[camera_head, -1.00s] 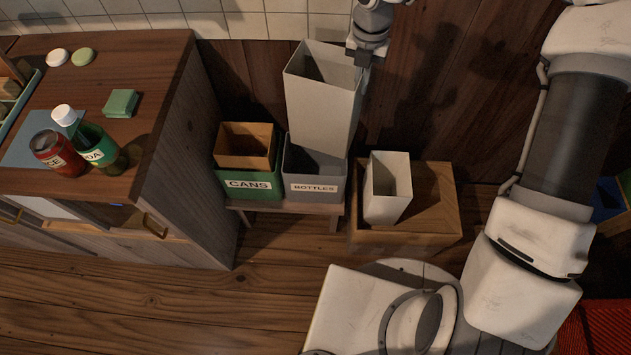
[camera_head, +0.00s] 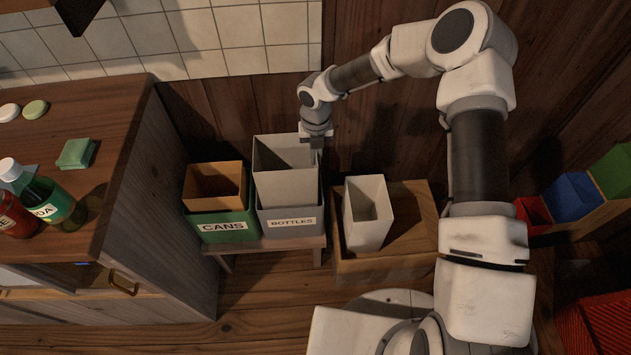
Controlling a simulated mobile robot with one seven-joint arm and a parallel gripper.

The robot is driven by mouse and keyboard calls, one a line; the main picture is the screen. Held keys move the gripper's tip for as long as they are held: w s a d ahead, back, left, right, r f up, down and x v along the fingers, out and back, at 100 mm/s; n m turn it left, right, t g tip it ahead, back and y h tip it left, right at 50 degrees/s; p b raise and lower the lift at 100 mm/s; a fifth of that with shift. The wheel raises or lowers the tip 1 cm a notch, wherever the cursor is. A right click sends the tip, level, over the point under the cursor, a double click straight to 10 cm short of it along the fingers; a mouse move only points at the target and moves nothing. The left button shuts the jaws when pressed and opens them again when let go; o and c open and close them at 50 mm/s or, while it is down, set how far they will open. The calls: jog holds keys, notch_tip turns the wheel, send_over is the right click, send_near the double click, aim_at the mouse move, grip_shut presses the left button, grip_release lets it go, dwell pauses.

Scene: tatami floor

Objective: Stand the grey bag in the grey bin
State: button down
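The grey bag (camera_head: 283,187), a tall open square-topped liner, stands upright with its lower part inside the grey bin (camera_head: 291,224) labelled BOTTLES. Its upper part rises above the bin's rim, and the bin hides its bottom. My gripper (camera_head: 318,141) is at the bag's top right rim, pointing down, and appears shut on that wall. The fingertips are small and partly hidden in this view.
Left of the grey bin, a green CANS bin (camera_head: 222,225) holds a brown liner (camera_head: 215,184); both bins share a low wooden stand (camera_head: 272,243). To the right, a pale open container (camera_head: 368,212) stands in a wooden box (camera_head: 400,262). A counter (camera_head: 65,190) with bottles is at left.

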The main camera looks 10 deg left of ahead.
notch_tip(320, 180, down, 10)
jog(key=b, duration=0.2)
jog(key=shift+f, duration=0.2)
jog(key=shift+f+b, duration=0.15)
jog(key=shift+b, duration=0.15)
jog(key=c, duration=1.1)
grip_release()
jog(key=shift+d, duration=0.15)
jog(key=shift+w+r, duration=0.1)
jog(key=shift+r, duration=0.1)
